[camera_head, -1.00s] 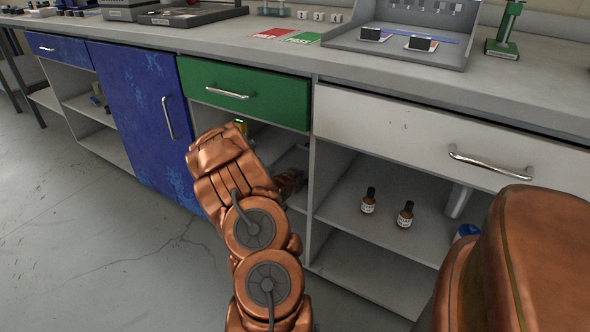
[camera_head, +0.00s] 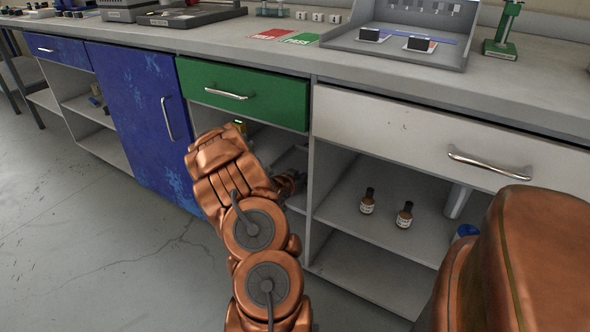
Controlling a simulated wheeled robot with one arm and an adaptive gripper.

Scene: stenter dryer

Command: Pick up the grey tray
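My gripper (camera_head: 290,183) is low inside the open compartment under the green drawer (camera_head: 245,92). It is small, dark and mostly hidden by my copper-coloured arm, so I cannot see whether it is open or shut. A flat grey shape (camera_head: 292,160) shows in that compartment just beyond the gripper. It may be the grey tray, but its outline blends with the grey shelf. I cannot tell whether the gripper touches it.
A divider separates this compartment from the right-hand shelf, where two brown bottles (camera_head: 367,201) stand. The blue door (camera_head: 138,120) is shut at left. The worktop (camera_head: 270,50) runs above.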

